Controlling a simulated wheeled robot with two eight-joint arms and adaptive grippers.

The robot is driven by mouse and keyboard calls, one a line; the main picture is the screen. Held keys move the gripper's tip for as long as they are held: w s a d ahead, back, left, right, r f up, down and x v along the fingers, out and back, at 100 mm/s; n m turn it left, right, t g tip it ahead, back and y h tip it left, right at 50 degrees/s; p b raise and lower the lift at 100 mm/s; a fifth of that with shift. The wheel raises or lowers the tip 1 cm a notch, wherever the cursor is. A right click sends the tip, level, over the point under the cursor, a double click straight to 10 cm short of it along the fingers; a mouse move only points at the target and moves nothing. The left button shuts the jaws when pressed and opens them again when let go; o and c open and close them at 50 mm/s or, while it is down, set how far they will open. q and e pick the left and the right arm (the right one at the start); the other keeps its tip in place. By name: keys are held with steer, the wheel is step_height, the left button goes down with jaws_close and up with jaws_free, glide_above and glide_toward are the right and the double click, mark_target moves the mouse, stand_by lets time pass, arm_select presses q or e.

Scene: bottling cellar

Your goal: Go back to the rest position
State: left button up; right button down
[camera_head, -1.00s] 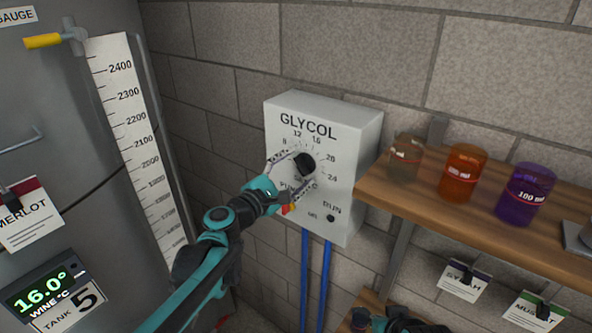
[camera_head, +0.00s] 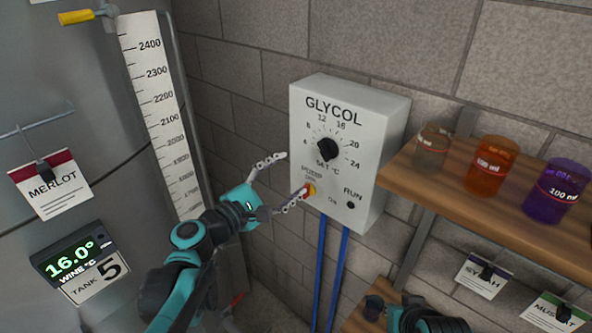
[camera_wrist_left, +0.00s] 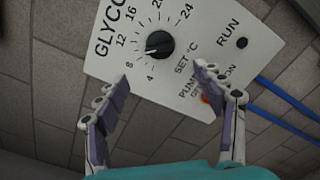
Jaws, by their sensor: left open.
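My left gripper (camera_head: 295,173) is open and empty in front of the white glycol box (camera_head: 378,130) on the wall. Its fingers are spread, apart from the black knob (camera_head: 328,149). One fingertip shows left of the box, the other overlaps the red and yellow pump switch (camera_head: 311,190); I cannot tell whether it touches. In the left wrist view, the open fingers (camera_wrist_left: 162,75) have the knob (camera_wrist_left: 159,45) beyond them, its white mark pointing roughly toward 8. Part of my right arm (camera_head: 425,318) shows at the bottom edge; its fingers are not clear.
A wooden shelf (camera_head: 440,185) at right holds a clear, an orange (camera_head: 490,165) and a purple beaker (camera_head: 556,192). Blue pipes (camera_head: 338,270) run below the box. A steel tank with a Merlot card (camera_head: 50,187) and a level scale (camera_head: 157,110) stands at left.

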stand_by(0.4)
arm_select(q)
steer(key=s+f+m+g+y+b, duration=0.1)
steer(key=s+f+m+g+b, duration=0.2)
steer(key=f, duration=0.4)
steer(key=s+f+m+y+b, duration=0.1)
steer(key=s+f+m+b, duration=0.2)
steer(key=f+b, duration=0.35)
steer(key=s+f+m+g+y+b, duration=0.1)
steer(key=s+f+m+g+b, duration=0.15)
steer(key=f, duration=0.65)
steer(key=s+a+f+m+g+y+b, duration=0.1)
steer(key=s+a+f+m+y+b, duration=0.2)
steer(key=f, duration=0.6)
steer(key=s+a+f+m+g+y+b, duration=0.1)
steer(key=s+a+f+m+y+b, duration=0.3)
steer(key=f, duration=0.6)
steer(key=s+a+m+b, duration=0.2)
steer(key=s+a+m, duration=0.1)
steer(key=shift+s+a+f+y+b, duration=0.2)
steer(key=shift+a+y+b, duration=0.1)
steer(key=shift+a+b, duration=0.1)
steer(key=shift+d, duration=0.1)
